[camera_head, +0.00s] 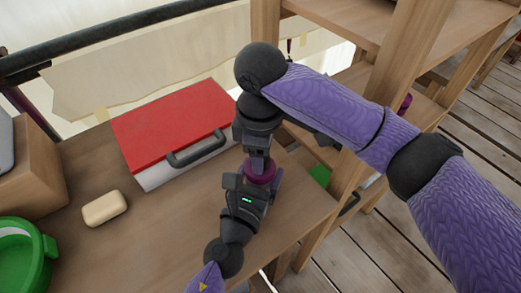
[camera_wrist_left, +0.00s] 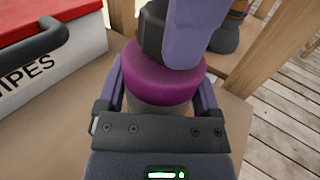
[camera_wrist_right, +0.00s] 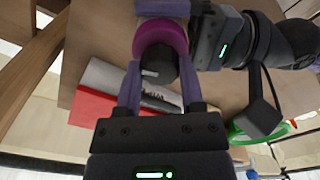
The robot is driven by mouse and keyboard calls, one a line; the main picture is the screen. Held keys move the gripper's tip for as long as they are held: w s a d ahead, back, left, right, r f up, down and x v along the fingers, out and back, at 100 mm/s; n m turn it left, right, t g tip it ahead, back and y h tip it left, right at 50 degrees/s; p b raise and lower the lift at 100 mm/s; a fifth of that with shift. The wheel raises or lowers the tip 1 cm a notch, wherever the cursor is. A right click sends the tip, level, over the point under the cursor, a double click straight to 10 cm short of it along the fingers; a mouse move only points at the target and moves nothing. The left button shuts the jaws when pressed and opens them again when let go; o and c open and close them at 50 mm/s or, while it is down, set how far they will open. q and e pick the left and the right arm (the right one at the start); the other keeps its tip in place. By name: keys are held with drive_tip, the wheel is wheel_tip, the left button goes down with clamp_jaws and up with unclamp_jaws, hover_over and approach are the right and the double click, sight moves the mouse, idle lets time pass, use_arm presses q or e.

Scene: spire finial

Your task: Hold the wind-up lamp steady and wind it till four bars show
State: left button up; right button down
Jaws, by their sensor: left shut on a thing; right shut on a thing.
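The wind-up lamp stands at the right end of the wooden table; its purple part (camera_head: 262,172) shows between my grippers. In the left wrist view the purple band (camera_wrist_left: 160,85) sits above a grey body. My left gripper (camera_wrist_left: 163,98) is shut on that body, a finger on each side. A dark knob (camera_wrist_right: 158,65) tops the lamp, with a small pale mark on it. My right gripper (camera_wrist_right: 160,78) is shut on this knob from above. Most of the lamp is hidden by the grippers, and I see no charge bars on it.
A red-lidded wipes box (camera_head: 172,125) with a dark handle lies left of the lamp. A cream block (camera_head: 104,208) and a green ring-shaped item (camera_head: 30,255) are further left. Wooden shelving (camera_head: 385,70) stands close on the right, beyond the table edge.

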drive_tip(key=m, duration=0.4)
drive_tip(key=shift+m, duration=2.8)
drive_tip(key=shift+c, duration=1)
unclamp_jaws()
wheel_tip(320, 180, up, 12)
